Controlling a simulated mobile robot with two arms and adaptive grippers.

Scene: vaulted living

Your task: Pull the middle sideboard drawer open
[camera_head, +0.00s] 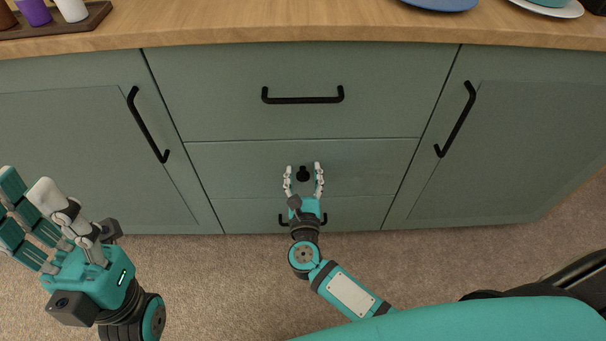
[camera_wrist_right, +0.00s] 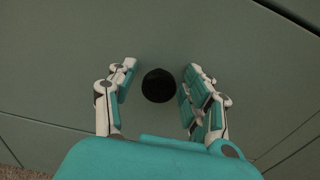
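The middle sideboard drawer (camera_head: 240,170) is a grey-green front between a taller top drawer and a lower one, and it looks flush and shut. Its round black knob (camera_head: 303,174) also shows in the right wrist view (camera_wrist_right: 158,86). My left gripper (camera_head: 28,188) is open and empty at the lower left, away from the drawer.
The top drawer has a black bar handle (camera_head: 302,99). The lower drawer's handle (camera_head: 284,219) is partly behind my right gripper. Cabinet doors with black handles (camera_head: 148,125) (camera_head: 456,120) flank the drawers. The wooden top (camera_head: 300,27) holds a tray with cups and plates. Carpet lies in front.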

